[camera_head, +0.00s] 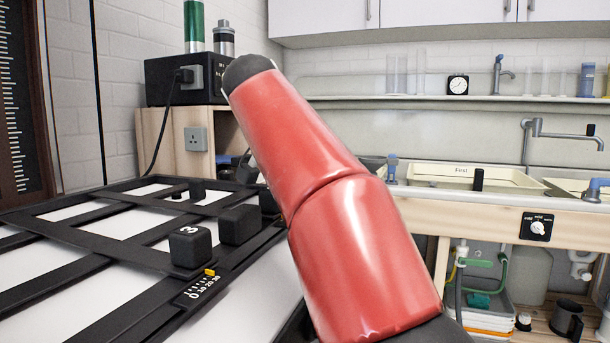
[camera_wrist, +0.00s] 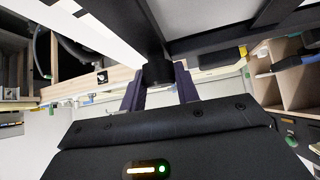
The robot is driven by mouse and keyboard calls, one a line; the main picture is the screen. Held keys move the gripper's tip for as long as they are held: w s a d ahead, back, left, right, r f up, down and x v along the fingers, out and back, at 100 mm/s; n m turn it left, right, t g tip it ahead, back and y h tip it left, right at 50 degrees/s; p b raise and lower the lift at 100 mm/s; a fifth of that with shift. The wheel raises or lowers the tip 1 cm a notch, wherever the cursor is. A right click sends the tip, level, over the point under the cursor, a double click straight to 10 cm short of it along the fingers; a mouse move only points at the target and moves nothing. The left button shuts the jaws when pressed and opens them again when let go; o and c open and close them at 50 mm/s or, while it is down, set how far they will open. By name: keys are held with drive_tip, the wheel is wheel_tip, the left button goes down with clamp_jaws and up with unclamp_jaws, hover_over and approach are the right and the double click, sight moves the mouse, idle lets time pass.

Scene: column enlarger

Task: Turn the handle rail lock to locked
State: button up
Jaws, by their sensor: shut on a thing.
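My gripper (camera_wrist: 158,88) shows in the wrist view, with two dark fingers on either side of a small black block (camera_wrist: 158,72). It is shut on this block, which sits at the edge of a black rail (camera_wrist: 225,38). I cannot tell for sure whether the block is the handle rail lock, and no locked mark on it is readable. In the head view a black slatted frame (camera_head: 100,255) carries several black blocks, one marked 3 (camera_head: 190,246). My red arm crosses the middle there, and my gripper is hidden.
A yellow pointer (camera_head: 209,271) and a number scale (camera_head: 200,290) sit at the frame's near edge. A black box (camera_head: 165,80) stands on a wooden cabinet behind. A sink bench with a cream tray (camera_head: 460,175) and a tap (camera_head: 550,130) is at the right.

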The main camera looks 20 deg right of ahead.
drive_tip(key=shift+m+g+h, duration=0.3)
drive_tip(key=shift+m+g, duration=0.1)
drive_tip(key=shift+m, duration=0.2)
drive_tip(key=o, duration=1)
